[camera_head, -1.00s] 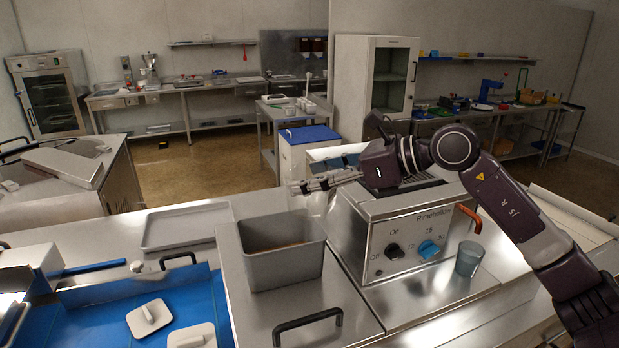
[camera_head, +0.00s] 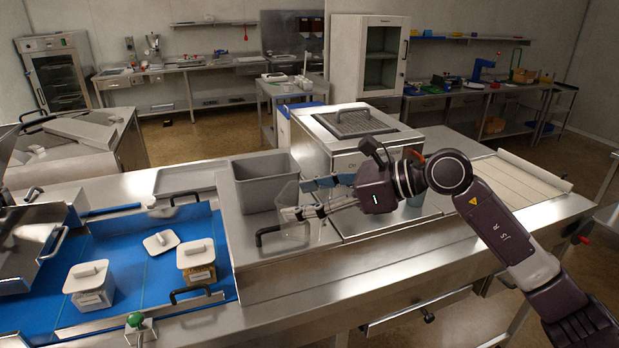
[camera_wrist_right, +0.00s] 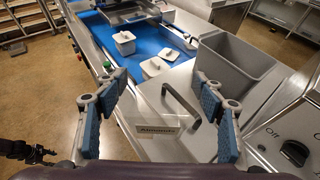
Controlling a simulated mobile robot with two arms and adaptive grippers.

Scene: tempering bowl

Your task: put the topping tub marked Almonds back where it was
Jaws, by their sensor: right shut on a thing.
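The clear topping tub (camera_head: 292,228) is held by my right gripper (camera_head: 308,212) in front of the grey bin, over the steel counter. In the right wrist view the tub (camera_wrist_right: 150,108) has no lid on and its label reads Almonds. I see no contents in it. My right gripper (camera_wrist_right: 162,110) has a finger on each side of it. A loose white lid (camera_head: 160,242) lies on the blue surface (camera_head: 130,262). Two lidded, labelled tubs stand there, one at the left (camera_head: 88,287) and one at the right (camera_head: 197,264). My left gripper is not in view.
A grey bin (camera_head: 262,183) stands just behind the held tub. A steel machine (camera_head: 335,160) with knobs is to its right. A black handle (camera_head: 270,234) rises from the counter beside the tub. A flat grey tray (camera_head: 185,178) lies behind the blue surface.

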